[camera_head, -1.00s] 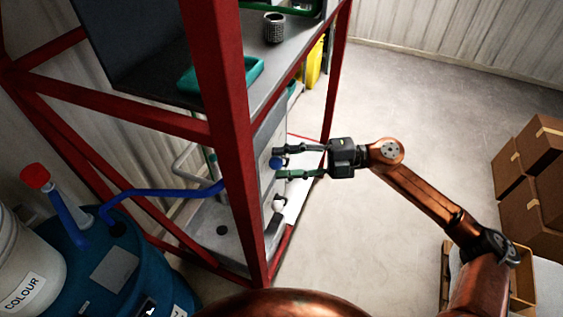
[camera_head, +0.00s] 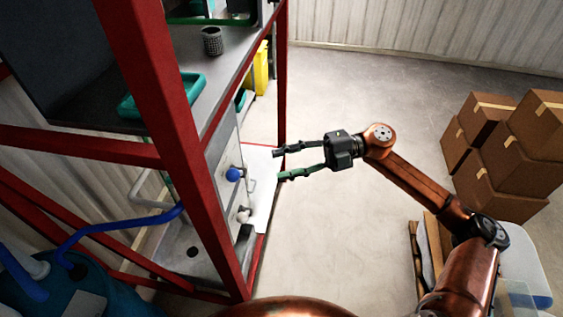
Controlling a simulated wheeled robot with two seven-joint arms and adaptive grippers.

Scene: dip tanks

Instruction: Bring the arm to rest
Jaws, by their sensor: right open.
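My right arm comes in from the lower right, copper coloured and bent at the elbow. Its right gripper (camera_head: 279,164) is open and empty, with its two fingers spread and pointing left. The fingertips are over the pale floor beside the red frame, to the right of a blue knob (camera_head: 233,174) and apart from it. A white knob (camera_head: 243,215) sits below the blue one on the grey cabinet side. My left gripper is not in view.
The red rack frame (camera_head: 164,105) stands at the left, with a grey shelf carrying a green tray (camera_head: 160,97) and a dark mesh cup (camera_head: 212,41). A blue drum (camera_head: 75,292) is at lower left. Cardboard boxes (camera_head: 502,160) are stacked at the right. The middle floor is clear.

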